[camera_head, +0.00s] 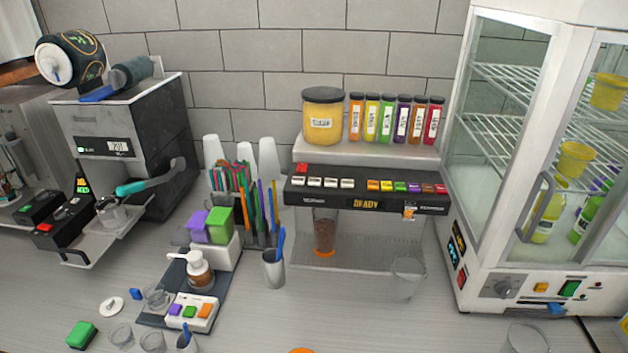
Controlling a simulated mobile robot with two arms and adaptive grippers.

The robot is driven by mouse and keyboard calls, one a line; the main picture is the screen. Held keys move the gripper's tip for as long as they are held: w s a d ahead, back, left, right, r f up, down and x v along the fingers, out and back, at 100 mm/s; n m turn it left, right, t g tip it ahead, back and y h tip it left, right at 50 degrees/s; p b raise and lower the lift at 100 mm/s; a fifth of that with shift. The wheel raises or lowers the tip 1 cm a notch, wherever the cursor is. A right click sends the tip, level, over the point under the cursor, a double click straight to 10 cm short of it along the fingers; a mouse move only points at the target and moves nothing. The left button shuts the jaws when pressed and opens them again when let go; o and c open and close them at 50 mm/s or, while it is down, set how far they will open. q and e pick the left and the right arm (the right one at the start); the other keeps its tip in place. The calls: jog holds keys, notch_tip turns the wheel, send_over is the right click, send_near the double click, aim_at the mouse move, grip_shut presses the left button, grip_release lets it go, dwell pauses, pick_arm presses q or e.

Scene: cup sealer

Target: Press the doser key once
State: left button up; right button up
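The doser (366,187) stands at the middle back against the wall, with a dark sloped key panel. A red key (302,169) sits at its upper left, above a row of several white keys (330,183). A row of coloured keys (400,187) runs along the right. Its display (364,204) reads READY in orange. A clear cylinder with brown contents (324,232) hangs under the left side. A clear cup (408,278) stands at the front right below the panel. Neither of my grippers is in view.
A glass-doored cabinet (548,215) stands at the right. The sealer (95,220) with a teal handle is at the left. A pump bottle (199,268), a small key box (191,312) and a cup of pens (274,268) stand left of centre. The front middle counter is mostly clear.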

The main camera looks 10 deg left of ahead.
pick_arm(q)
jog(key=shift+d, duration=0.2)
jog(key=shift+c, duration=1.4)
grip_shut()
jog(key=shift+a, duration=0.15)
